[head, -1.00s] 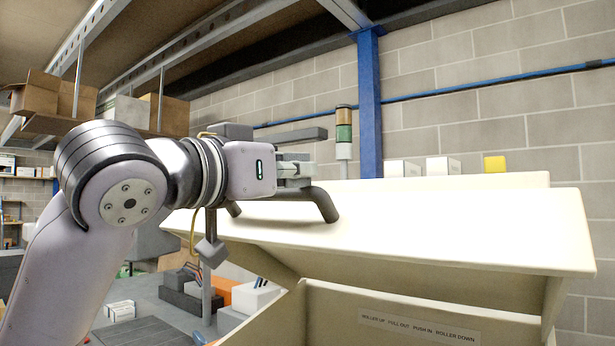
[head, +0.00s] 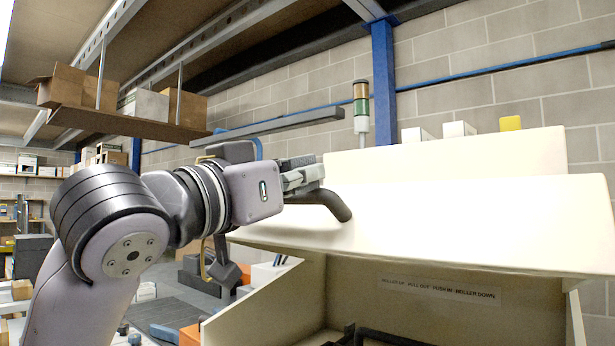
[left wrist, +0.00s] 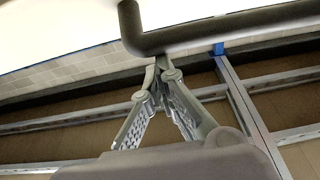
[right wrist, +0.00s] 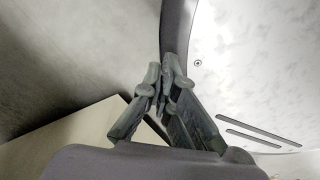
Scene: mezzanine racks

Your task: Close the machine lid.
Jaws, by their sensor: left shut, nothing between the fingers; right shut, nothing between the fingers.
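The machine lid (head: 470,215) is a broad cream panel in the head view. It stands raised, with a gap below it onto the machine's interior (head: 400,310). Its dark bar handle (head: 335,204) is at the lid's left part, partly hidden by my left gripper. My left gripper (head: 312,172) is shut and empty, close by the handle. In the left wrist view its tips (left wrist: 162,66) are right beside the handle bar (left wrist: 220,30); I cannot tell if they touch. My right gripper (right wrist: 168,75) shows only in the right wrist view, shut and empty.
A signal tower (head: 361,110) and a blue post (head: 384,85) stand behind. A shelf with boxes (head: 75,87) hangs at upper left. A low surface with several small items is left of the machine.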

